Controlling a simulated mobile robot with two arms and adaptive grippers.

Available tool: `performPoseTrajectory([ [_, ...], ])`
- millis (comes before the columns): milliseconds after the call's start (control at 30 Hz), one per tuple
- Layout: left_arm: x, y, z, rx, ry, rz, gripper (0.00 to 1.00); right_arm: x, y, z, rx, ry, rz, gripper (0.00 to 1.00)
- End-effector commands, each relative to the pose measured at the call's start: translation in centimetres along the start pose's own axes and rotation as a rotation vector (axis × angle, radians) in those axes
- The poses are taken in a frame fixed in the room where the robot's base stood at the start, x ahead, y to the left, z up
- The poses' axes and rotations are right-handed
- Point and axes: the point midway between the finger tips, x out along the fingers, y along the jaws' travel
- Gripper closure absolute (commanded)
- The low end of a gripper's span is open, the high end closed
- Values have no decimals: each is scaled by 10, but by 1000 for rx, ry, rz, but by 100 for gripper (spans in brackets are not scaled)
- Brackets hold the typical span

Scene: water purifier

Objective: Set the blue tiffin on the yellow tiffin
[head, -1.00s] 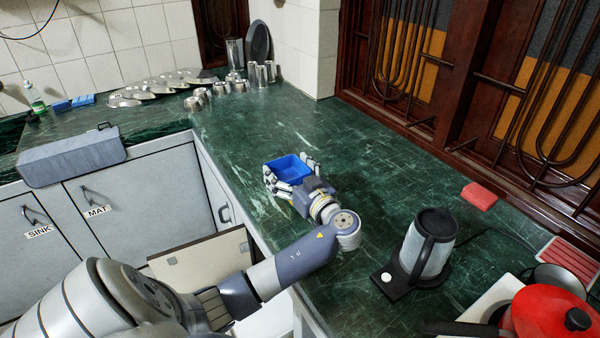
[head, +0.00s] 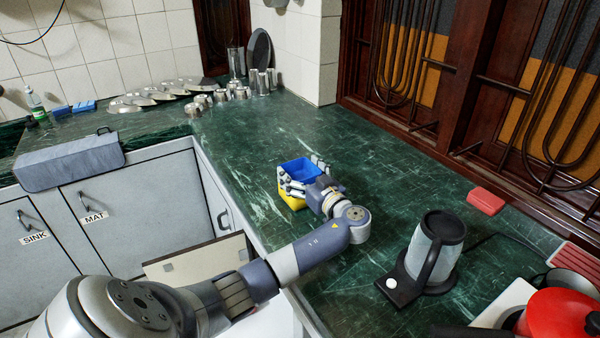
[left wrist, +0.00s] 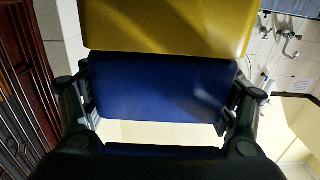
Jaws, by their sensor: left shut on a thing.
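The yellow tiffin (head: 291,203) shows just below the blue one, mostly hidden by the blue tiffin and the gripper. In the left wrist view the blue tiffin (left wrist: 160,92) lies between the fingers, and the yellow tiffin (left wrist: 165,25) fills the top, right against its edge. I cannot tell whether the two touch. My right gripper is not in view.
A kettle (head: 436,245) on a black base stands right of my left arm. A red block (head: 486,201) lies near the window. A red-lidded pot (head: 560,318) is at the lower right. Steel cups and plates stand at the back; the counter between is clear.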

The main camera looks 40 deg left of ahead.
Motion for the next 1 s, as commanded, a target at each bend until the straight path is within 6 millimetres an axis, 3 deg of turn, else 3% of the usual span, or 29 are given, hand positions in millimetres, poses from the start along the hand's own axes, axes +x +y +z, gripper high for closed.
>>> performPoseTrajectory([
  [133, 0, 0, 4, 0, 1, 0, 46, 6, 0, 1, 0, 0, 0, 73],
  [167, 0, 0, 4, 0, 0, 1, 18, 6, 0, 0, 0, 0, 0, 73],
  [233, 0, 0, 3, 1, 0, 1, 2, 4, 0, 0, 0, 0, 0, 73],
  [267, 0, 0, 3, 1, 0, 1, 0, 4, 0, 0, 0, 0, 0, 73],
  [800, 0, 0, -4, 0, 0, 0, 0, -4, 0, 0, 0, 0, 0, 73],
  [1000, -42, 1, 2, -1, -5, 4, 0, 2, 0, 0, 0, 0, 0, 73],
])
